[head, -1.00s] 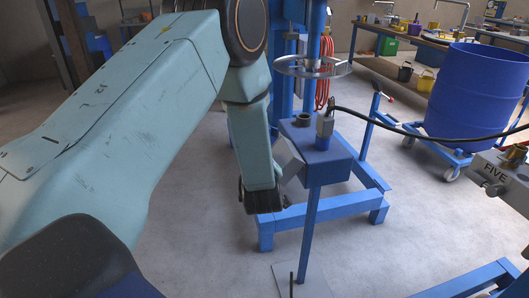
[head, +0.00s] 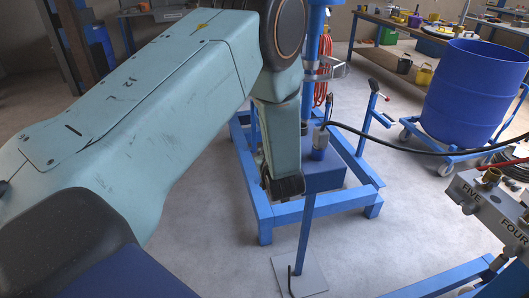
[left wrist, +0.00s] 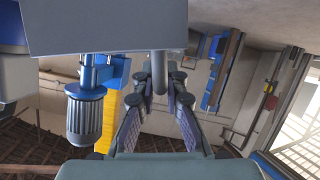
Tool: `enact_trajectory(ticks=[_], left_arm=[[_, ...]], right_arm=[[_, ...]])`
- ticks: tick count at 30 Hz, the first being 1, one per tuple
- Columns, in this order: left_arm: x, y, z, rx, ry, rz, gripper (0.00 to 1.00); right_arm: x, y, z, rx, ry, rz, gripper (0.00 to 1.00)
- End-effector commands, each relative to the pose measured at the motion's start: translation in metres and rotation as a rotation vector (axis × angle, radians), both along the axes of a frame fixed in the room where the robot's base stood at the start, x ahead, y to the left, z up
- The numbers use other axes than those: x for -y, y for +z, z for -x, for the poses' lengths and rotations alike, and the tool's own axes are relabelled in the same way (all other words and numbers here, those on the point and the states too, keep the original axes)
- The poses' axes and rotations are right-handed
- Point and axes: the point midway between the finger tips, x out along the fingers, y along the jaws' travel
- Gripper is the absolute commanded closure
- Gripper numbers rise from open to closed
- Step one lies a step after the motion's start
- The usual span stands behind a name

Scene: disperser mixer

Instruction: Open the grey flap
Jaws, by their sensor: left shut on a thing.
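The grey flap (left wrist: 110,30) fills the top of the left wrist view as a flat grey panel. A short rounded grey handle (left wrist: 160,68) hangs below it, between the fingers. My left gripper (left wrist: 160,84) is shut on this handle. In the head view my left gripper (head: 284,187) is at the left front of the blue box (head: 324,180) on its blue post. The flap is hidden behind my arm there. My right gripper is not in view.
A black hose (head: 400,137) runs right from the box's fitting. A blue floor frame (head: 325,205) surrounds the post. A blue drum (head: 474,92) stands on a trolley at right. A labelled grey block (head: 490,200) is at lower right. In the wrist view a ribbed grey motor (left wrist: 85,115) is at left.

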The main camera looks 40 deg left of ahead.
Motion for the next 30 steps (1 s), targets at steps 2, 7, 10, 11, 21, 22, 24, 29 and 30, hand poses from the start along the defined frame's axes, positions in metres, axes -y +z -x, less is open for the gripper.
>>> enact_trajectory(ticks=[2, 7, 10, 11, 21, 22, 24, 29, 30], left_arm=[[0.0010, 0.0036, -0.0022, 0.006, -0.002, -0.001, 1.00], [0.0017, 0.0051, -0.0035, 0.007, -0.002, -0.001, 1.00], [0.0019, 0.0053, -0.0040, 0.008, -0.003, -0.002, 1.00], [0.0018, 0.0054, -0.0040, 0.008, -0.003, -0.002, 1.00], [0.0020, 0.0058, -0.0045, 0.009, -0.005, -0.002, 0.80], [0.0019, 0.0057, -0.0044, 0.009, -0.004, -0.002, 0.77], [0.0019, 0.0053, -0.0041, 0.009, -0.004, -0.002, 0.72], [0.0017, 0.0050, -0.0036, 0.007, -0.003, -0.002, 0.66], [0.0017, 0.0048, -0.0035, 0.006, -0.003, -0.001, 0.66]], right_arm=[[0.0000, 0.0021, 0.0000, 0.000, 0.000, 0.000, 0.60], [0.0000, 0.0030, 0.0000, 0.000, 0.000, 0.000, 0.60], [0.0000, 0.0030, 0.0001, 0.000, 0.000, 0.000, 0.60], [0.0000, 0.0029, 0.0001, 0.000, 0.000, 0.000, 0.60], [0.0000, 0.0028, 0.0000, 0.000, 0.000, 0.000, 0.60], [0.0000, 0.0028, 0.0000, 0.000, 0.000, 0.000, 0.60], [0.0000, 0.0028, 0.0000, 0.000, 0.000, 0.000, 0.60], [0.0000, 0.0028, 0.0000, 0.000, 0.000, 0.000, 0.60], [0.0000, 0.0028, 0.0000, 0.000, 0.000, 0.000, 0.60]])
